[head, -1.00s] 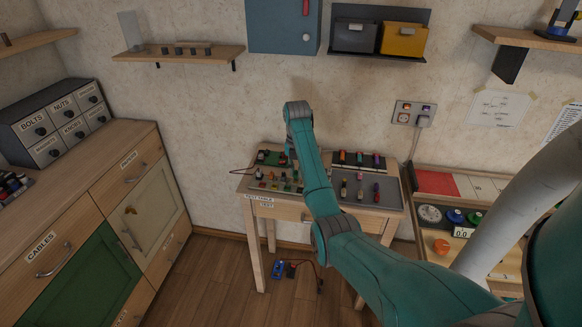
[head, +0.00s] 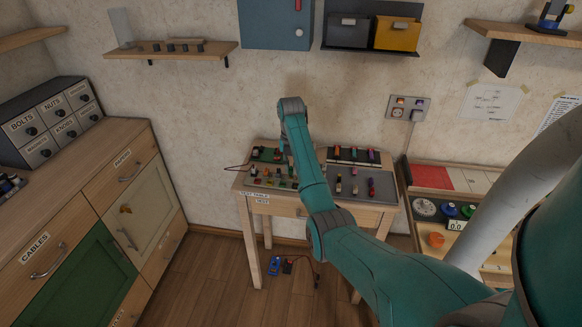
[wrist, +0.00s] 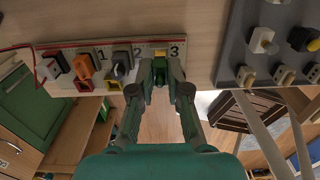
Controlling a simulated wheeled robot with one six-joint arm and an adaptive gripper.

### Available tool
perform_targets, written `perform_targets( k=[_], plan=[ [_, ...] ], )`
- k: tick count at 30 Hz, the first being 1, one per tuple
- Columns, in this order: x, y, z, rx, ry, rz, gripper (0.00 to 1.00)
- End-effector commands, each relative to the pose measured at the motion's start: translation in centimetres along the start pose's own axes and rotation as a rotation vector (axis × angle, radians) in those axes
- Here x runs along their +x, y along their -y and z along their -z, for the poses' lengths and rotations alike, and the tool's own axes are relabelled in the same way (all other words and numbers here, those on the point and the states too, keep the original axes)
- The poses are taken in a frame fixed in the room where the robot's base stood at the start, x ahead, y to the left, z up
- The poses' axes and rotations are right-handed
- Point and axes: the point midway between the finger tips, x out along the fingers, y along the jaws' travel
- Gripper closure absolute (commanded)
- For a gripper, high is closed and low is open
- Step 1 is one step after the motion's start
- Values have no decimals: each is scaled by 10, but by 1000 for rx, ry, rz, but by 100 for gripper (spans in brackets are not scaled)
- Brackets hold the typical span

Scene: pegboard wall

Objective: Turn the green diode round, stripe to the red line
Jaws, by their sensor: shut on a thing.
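My gripper (wrist: 160,72) is at the place marked 3 on a pale test board (wrist: 100,47) in the wrist view. Its fingers are shut on a small part, which I take to be the green diode. The fingers hide most of it, so its stripe and which way it faces cannot be told. A red line (wrist: 95,43) runs along the board's numbered edge.
An orange part (wrist: 84,66) and a dark part (wrist: 121,62) stand beside my gripper on the board. A grey tray (wrist: 232,50) with several parts lies to the right. The table (head: 300,207) stands against the wall; a blue meter (head: 274,266) is on the floor.

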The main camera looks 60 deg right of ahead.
Motion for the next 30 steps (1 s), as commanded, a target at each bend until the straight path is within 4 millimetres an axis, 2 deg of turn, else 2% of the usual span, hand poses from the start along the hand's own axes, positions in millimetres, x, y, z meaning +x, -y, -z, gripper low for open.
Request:
perform_targets(
  k=[17, 30],
  plan=[
    [1, 0, 0, 0, 0, 0, 100],
    [10, 0, 0, 0, -1, 1, 100]
  ],
)
